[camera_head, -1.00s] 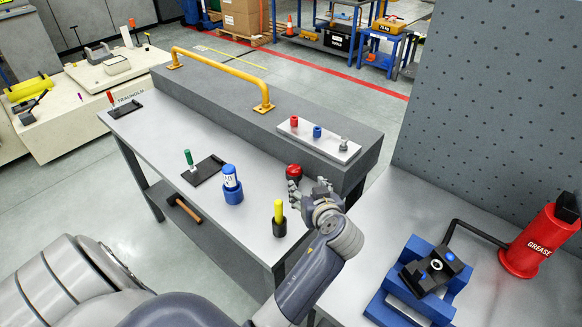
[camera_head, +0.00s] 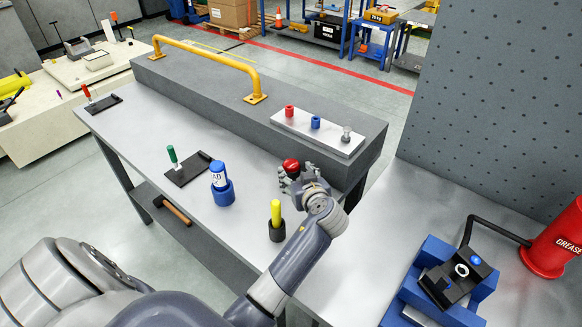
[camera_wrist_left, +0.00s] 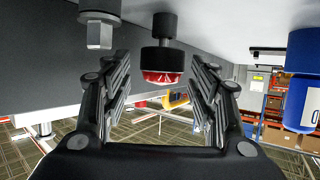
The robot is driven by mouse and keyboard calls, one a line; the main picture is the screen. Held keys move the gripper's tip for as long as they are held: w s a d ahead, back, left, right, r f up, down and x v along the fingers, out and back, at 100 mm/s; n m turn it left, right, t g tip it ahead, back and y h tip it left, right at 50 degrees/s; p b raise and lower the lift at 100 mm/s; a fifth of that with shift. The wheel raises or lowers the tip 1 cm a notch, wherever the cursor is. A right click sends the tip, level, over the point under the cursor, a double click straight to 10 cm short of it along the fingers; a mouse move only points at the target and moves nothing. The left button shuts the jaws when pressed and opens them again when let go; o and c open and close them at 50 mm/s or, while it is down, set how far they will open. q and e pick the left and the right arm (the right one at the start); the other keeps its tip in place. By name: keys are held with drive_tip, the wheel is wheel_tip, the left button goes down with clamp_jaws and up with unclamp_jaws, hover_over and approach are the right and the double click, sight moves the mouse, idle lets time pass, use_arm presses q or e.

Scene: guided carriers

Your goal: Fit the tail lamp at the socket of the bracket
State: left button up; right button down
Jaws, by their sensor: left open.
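The tail lamp, a red dome (camera_head: 291,165), is near the front of the raised grey ledge. In the left wrist view the red lamp (camera_wrist_left: 162,76) sits on a black stem and base, upside down in the picture. My left gripper (camera_head: 296,181) is open, fingers on either side of the lamp's line; in the wrist view the lamp lies between and beyond the fingertips, with gaps on both sides. A black bracket (camera_head: 446,290) with a pale ring-shaped socket (camera_head: 462,270) is tilted on a blue stand (camera_head: 425,302) at the right. My right gripper is not in view.
A yellow peg in a black holder (camera_head: 277,231) and a blue-capped bottle in a blue cup (camera_head: 222,190) stand left of my arm. A white plate (camera_head: 300,131) with red, blue and grey pegs lies on the ledge. A red grease canister (camera_head: 556,240) stands right of the bracket.

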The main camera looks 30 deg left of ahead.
sight(293, 171)
use_arm(q)
drive_tip(key=shift+w+a+f, duration=0.1)
drive_tip(key=shift+w+a, duration=0.15)
drive_tip(key=shift+a, duration=0.05)
drive_tip(key=shift+w+a+f+p, duration=0.1)
drive_tip(key=shift+w+a+p, duration=0.2)
drive_tip(key=shift+a+p, duration=0.15)
drive_tip(key=p+x, duration=0.1)
drive_tip(key=x, duration=0.2)
drive_tip(key=shift+a, duration=0.1)
drive_tip(key=shift+w+a+f, duration=0.3)
drive_tip(key=shift+a, duration=0.1)
drive_tip(key=c, duration=0.9)
drive_tip(key=shift+c, duration=0.2)
drive_tip(key=shift+r, duration=0.15)
